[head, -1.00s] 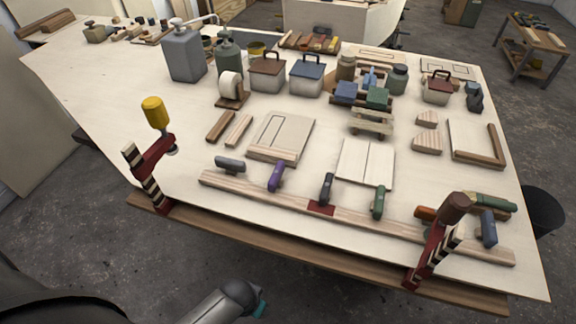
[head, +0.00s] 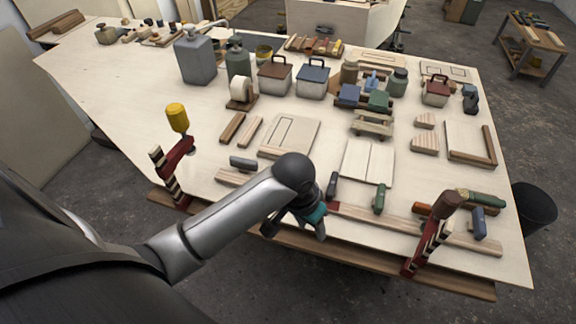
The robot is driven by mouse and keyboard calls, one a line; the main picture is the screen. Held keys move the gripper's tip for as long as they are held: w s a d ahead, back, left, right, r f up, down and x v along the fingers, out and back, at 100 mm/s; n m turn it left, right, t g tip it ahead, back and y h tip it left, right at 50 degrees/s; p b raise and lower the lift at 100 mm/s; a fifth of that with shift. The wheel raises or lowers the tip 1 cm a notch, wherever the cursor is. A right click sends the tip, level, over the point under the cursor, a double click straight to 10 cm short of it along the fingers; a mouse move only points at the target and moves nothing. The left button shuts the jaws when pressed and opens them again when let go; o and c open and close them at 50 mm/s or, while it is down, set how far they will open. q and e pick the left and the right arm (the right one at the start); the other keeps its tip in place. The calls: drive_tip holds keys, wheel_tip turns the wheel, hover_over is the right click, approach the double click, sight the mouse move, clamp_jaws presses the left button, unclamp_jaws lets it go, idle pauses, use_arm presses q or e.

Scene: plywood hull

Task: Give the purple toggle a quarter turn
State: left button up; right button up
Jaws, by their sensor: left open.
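The purple toggle is hidden in the head view behind my left arm. The wooden rail (head: 400,228) runs along the table's front edge, with a grey toggle (head: 243,163), a black toggle (head: 332,185), a green toggle (head: 379,198) and a blue toggle (head: 479,222) showing along it. My left gripper (head: 296,229) is open and hangs over the front edge by the rail, between the grey and black toggles. Nothing shows between its fingers. My right gripper is not in view.
A red clamp with a yellow handle (head: 177,118) stands left of the rail. Another clamp with a brown handle (head: 448,202) stands at the right. Boards (head: 368,162), cans and lidded boxes (head: 312,80) fill the table behind.

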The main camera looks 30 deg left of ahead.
use_arm(q)
drive_tip(key=w+a+r+n+g+y, duration=0.1)
drive_tip(key=w+a+r+n, duration=0.1)
drive_tip(key=w+a+r, duration=0.5)
drive_tip(key=w+a+r+n+g, duration=0.1)
drive_tip(key=w+a+r+n, duration=0.2)
drive_tip(key=a+r, duration=0.5)
drive_tip(key=shift+m, duration=0.3)
drive_tip(key=f, duration=0.4)
drive_tip(key=d+f, duration=0.1)
drive_tip(key=f, duration=0.4)
drive_tip(key=d+f+b, duration=0.1)
drive_tip(key=f, duration=0.3)
drive_tip(key=shift+w+d+f, duration=0.1)
drive_tip(key=shift+w+f, duration=0.1)
drive_tip(key=shift+f, duration=0.1)
clamp_jaws()
